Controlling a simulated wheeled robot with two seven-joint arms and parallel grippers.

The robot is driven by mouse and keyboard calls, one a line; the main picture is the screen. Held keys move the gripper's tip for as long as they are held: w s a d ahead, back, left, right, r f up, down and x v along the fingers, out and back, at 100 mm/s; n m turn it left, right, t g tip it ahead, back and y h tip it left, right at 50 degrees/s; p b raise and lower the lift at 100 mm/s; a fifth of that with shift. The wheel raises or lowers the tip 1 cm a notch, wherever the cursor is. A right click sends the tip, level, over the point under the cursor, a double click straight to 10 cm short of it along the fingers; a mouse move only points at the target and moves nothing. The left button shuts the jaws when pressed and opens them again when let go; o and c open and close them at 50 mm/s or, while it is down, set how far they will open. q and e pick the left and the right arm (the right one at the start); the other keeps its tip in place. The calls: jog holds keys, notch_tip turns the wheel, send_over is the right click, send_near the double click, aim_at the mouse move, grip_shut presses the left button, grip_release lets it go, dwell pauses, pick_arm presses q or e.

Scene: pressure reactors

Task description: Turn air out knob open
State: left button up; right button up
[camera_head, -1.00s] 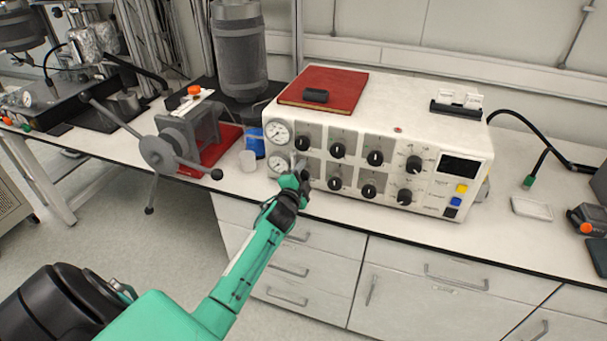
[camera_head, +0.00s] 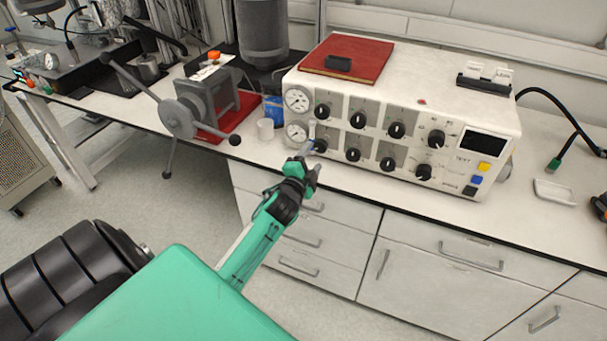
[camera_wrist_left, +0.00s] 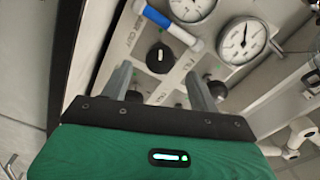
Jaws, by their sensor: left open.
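The white reactor control box (camera_head: 462,118) stands on the bench with rows of black knobs and two round gauges at its left. My left gripper (camera_head: 307,150) is in front of the lower-left knob (camera_head: 319,146), open and empty. In the left wrist view, a black knob (camera_wrist_left: 160,58) shows ahead between the two spread fingers (camera_wrist_left: 160,88), apart from them. Lettering beside it is turned and partly readable, seemingly ending in "OUT". A white and blue handle (camera_wrist_left: 170,30) lies just above that knob, near the gauges (camera_wrist_left: 243,40). My right gripper is not in view.
A red book (camera_head: 350,58) with a black object lies on the box. A grey clamp with long handles (camera_head: 190,110) stands left of it. Drawers (camera_head: 310,240) are below.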

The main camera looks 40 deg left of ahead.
pick_arm(q)
jog(key=v, duration=0.5)
jog(key=shift+s+d+b, duration=0.15)
jog(key=shift+s+b, duration=0.2)
